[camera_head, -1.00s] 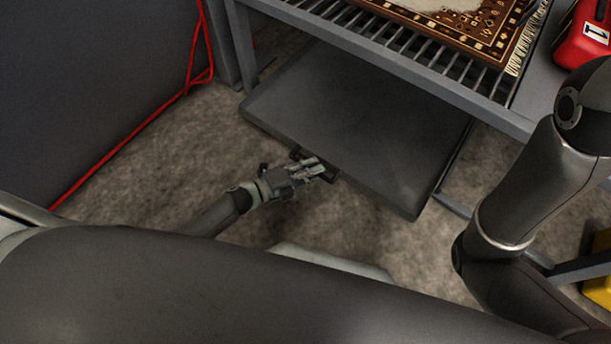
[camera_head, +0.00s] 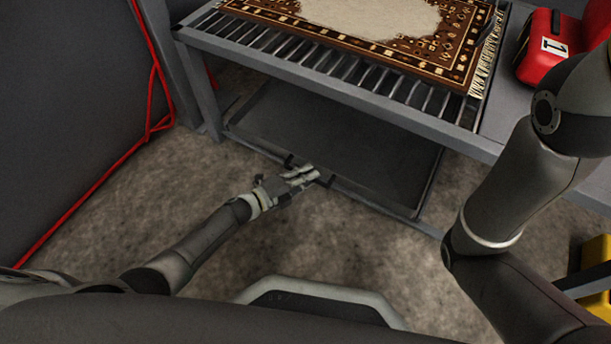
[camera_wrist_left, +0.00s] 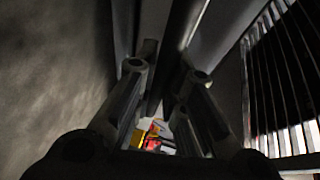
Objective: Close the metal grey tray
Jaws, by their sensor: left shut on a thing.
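My left gripper (camera_head: 306,176) is shut on this handle from the front. In the left wrist view the two fingers (camera_wrist_left: 165,80) are beside a dark bar; that view is dim. My right gripper is out of view; only my right arm shows at the right.
A patterned rug (camera_head: 380,30) lies on the slatted table (camera_head: 440,128). A red container (camera_head: 550,48) stands at the table's right end. A red cable (camera_head: 152,90) runs along the dark wall at left. A yellow object (camera_head: 597,262) is at the right edge. The floor in front is clear.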

